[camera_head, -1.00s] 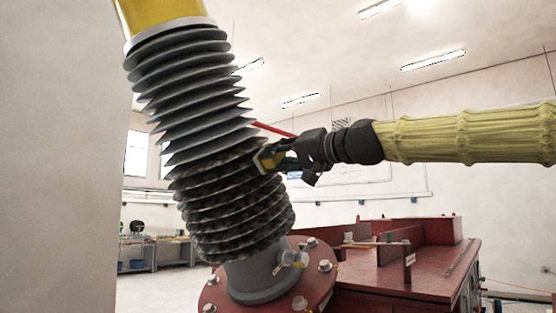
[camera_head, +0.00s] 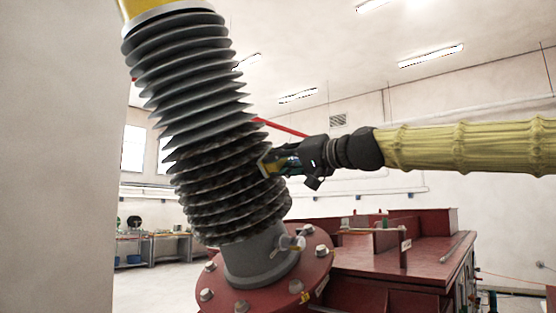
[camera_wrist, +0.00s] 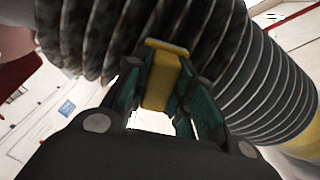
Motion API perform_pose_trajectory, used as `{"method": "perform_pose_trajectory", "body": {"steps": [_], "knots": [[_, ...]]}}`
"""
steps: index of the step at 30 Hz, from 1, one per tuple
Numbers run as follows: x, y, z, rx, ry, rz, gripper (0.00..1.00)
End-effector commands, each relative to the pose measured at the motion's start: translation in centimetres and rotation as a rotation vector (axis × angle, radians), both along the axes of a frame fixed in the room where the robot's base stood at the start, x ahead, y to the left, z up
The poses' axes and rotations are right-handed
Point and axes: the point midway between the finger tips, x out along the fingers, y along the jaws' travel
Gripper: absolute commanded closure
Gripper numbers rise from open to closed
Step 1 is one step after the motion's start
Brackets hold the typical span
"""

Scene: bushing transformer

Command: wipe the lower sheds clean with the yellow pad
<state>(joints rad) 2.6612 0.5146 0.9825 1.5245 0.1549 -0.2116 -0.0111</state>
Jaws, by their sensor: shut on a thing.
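The grey ribbed bushing (camera_head: 195,110) stands tilted on a red flange. Its upper sheds are clean grey. Its lower sheds (camera_head: 232,195) are covered in dark, mottled dirt. My gripper (camera_head: 274,163) reaches in from the right and is shut on the yellow pad (camera_wrist: 161,80). In the head view the pad is at the right edge of the dirty sheds, near their upper part. In the wrist view the dirty sheds (camera_wrist: 85,35) lie right beyond the pad. I cannot tell whether the pad touches them.
The red transformer tank (camera_head: 400,258) with raised edges is below and to the right. A grey collar with a small valve (camera_head: 290,243) sits below the sheds. Workbenches (camera_head: 155,245) stand far back at left. A red bar (camera_head: 280,128) shows behind the bushing.

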Motion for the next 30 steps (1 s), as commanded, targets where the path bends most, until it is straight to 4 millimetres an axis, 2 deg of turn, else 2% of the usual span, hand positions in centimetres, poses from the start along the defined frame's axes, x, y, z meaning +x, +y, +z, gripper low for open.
{"method": "perform_pose_trajectory", "body": {"steps": [3, 11, 24, 30], "knots": [[0.4, -0.2, -0.9, 0.001, 0.001, 0.000, 0.98], [0.7, -0.4, -1.3, 0.001, -0.001, 0.000, 0.98], [1.9, -1.0, -3.8, 0.001, 0.000, 0.001, 0.98], [2.1, -1.1, -4.1, 0.001, 0.000, 0.001, 0.98]]}}
